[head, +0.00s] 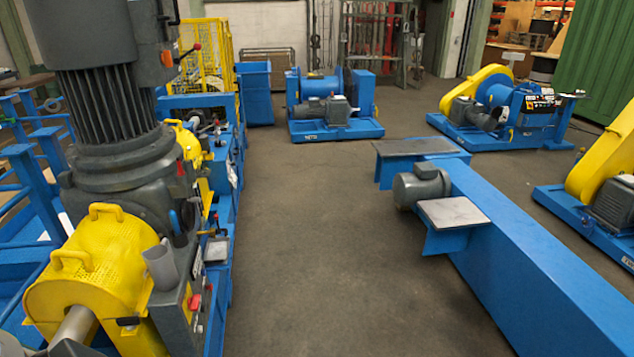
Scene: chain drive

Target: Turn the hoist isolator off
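No thing in the head view is clearly labelled as the hoist isolator. A red switch (194,302) sits on the side of a grey housing at the lower left, below a grey cup-shaped part. Neither of my grippers is in view.
A yellow guard (95,270) with handles and blue framework fill the left side. A long blue beam (520,255) with a grey motor lies at right. Blue and yellow winch machines (333,112) stand farther back. The grey floor (325,230) between is clear.

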